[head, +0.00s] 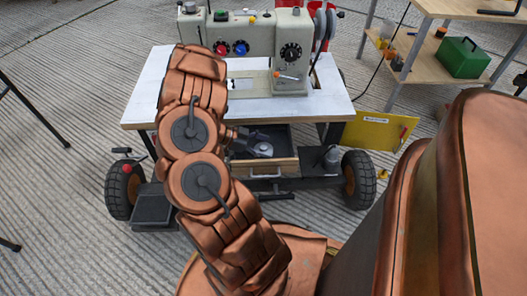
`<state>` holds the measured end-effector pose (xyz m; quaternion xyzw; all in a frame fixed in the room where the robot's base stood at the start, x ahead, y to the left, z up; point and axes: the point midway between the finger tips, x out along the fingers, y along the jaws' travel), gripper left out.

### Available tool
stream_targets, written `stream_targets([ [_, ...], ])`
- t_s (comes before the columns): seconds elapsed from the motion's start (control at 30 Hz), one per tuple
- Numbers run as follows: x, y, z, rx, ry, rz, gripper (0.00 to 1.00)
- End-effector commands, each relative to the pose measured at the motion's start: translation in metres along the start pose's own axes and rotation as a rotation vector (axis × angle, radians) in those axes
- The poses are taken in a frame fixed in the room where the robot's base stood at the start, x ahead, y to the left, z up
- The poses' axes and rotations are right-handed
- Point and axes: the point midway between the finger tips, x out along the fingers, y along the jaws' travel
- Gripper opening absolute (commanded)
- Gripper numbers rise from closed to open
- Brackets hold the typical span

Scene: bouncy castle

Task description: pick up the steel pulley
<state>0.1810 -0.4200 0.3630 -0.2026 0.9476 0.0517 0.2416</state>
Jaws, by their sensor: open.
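A small grey metal piece (262,149), which looks like the steel pulley, lies in the open drawer (281,167) under the sewing machine table. It is small here and its shape is hard to make out. My gripper (246,138) shows as dark parts reaching out from behind my copper arm, over the drawer and close to the grey piece. Its jaws are open, and most of it is hidden by the arm. I cannot tell whether a finger touches the piece.
A sewing machine (290,50) stands on the white tabletop (330,97) behind the drawer. A dark grey item (332,158) sits right of the drawer. The cart has black wheels (358,180). A yellow panel (376,132) and a shelf with a green box (463,57) are at right.

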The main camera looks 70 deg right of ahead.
Motion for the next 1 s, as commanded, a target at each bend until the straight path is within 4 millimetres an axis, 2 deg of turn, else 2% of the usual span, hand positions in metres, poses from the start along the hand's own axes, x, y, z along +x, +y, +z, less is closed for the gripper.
stream_targets([
  [0.1, -0.0002, 0.0, -0.0001, 0.0, 0.0, 0.0, 0.79],
  [0.63, -0.0003, 0.0001, 0.0001, 0.0, -0.001, 0.0, 0.25],
  [1.0, -0.003, 0.0, -0.0045, 0.001, -0.001, 0.0, 0.25],
])
